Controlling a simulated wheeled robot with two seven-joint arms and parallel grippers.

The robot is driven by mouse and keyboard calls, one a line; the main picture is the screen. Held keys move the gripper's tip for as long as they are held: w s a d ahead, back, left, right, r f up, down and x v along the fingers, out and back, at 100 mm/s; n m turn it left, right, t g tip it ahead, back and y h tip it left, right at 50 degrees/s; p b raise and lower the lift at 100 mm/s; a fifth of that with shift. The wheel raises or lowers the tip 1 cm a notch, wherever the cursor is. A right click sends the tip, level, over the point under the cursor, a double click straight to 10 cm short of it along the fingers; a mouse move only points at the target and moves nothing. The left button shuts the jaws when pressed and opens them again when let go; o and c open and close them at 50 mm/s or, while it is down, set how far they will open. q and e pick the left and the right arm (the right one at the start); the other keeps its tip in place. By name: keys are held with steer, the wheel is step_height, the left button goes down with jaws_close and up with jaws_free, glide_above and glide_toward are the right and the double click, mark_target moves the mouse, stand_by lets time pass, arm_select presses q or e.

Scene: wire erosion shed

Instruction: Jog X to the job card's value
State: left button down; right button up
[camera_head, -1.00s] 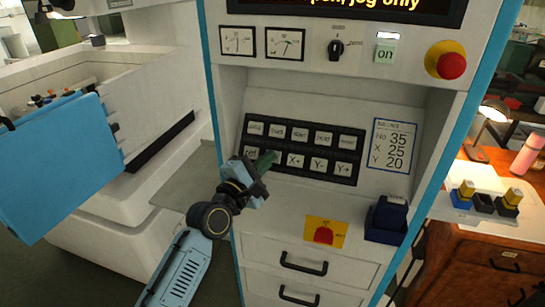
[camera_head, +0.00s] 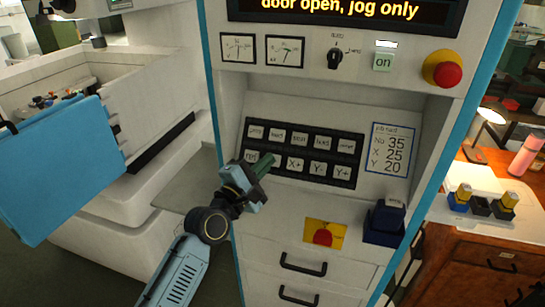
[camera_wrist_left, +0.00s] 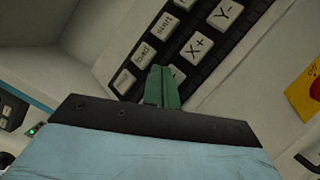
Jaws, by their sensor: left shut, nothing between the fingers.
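The keypad (camera_head: 304,152) is a black plate with two rows of pale keys on the machine's sloped recess. The X+ key (camera_head: 295,164) is in its lower row; it also shows in the left wrist view (camera_wrist_left: 197,46). The Y- key (camera_head: 318,168) and Y+ key (camera_head: 342,172) are to its right. My left gripper (camera_head: 264,165) is shut and empty, its green fingers at the key left of X+, partly hiding it. I cannot tell whether they touch. The job card (camera_head: 391,149) reads No 35, X 25, Y 20. My right gripper is out of view.
The display (camera_head: 345,10) reads "door open, jog only". Two dial gauges (camera_head: 285,51), a rotary switch (camera_head: 334,58), an "on" button (camera_head: 383,61) and a red emergency stop (camera_head: 447,75) sit above the keypad. A dark blue block (camera_head: 385,222) stands below the card.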

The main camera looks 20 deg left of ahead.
arm_select(q)
steer(key=shift+f, duration=0.1)
steer(key=s+r+p, duration=0.1)
steer(key=s+p, duration=0.1)
steer(key=s+r+p, duration=0.2)
steer(key=shift+p, duration=0.3)
steer(key=shift+f, duration=0.1)
stand_by(2.3)
